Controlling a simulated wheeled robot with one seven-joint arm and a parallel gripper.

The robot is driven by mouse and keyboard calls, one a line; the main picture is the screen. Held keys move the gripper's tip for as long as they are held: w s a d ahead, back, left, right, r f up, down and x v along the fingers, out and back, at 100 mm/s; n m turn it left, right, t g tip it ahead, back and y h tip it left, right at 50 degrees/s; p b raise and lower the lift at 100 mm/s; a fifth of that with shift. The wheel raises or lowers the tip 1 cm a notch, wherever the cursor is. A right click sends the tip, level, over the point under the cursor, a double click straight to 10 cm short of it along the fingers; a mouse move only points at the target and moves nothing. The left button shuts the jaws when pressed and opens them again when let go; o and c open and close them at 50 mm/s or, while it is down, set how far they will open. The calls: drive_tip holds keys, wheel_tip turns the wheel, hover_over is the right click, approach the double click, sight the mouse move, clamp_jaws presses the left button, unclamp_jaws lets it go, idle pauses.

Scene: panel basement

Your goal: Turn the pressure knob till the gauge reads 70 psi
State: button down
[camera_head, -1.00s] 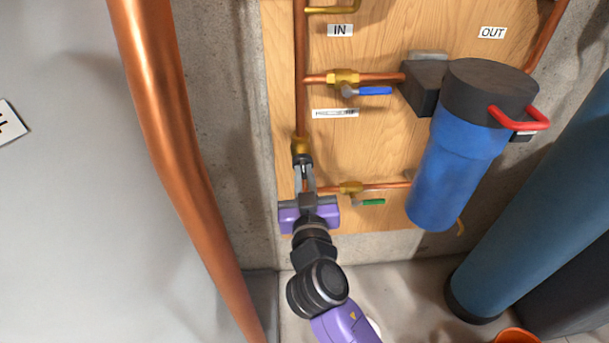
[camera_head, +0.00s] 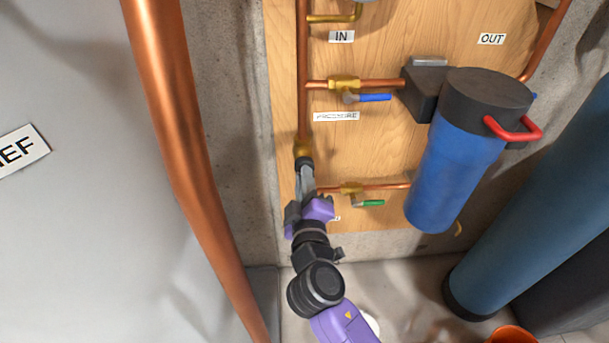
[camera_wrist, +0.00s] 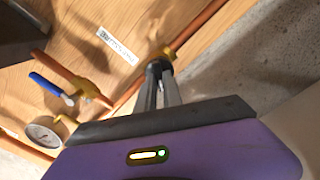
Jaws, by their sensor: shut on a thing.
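The pressure knob (camera_head: 304,161) is a dark cap below a brass fitting (camera_head: 303,147) on the left vertical copper pipe. My gripper (camera_head: 306,168) is shut on the knob from below, its body rolled at an angle. In the wrist view the fingers (camera_wrist: 158,78) close on the dark knob (camera_wrist: 157,66) beside the brass fitting (camera_wrist: 163,53). The round white gauge (camera_wrist: 44,132) shows at lower left in the wrist view; its reading is too small to tell.
A blue-handled valve (camera_head: 374,97) and a green-handled valve (camera_head: 369,203) sit right of the knob. A blue filter housing (camera_head: 452,170) with a red handle hangs further right. A thick copper pipe (camera_head: 180,150) runs at left. A blue tank (camera_head: 540,210) stands at right.

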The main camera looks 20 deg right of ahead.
drive_tip(key=shift+n+p, duration=0.4)
drive_tip(key=shift+n, duration=0.9)
drive_tip(key=shift+f, duration=0.1)
drive_tip(key=c, duration=1.5)
unclamp_jaws()
drive_tip(key=v, duration=0.8)
drive_tip(key=shift+w, duration=0.1)
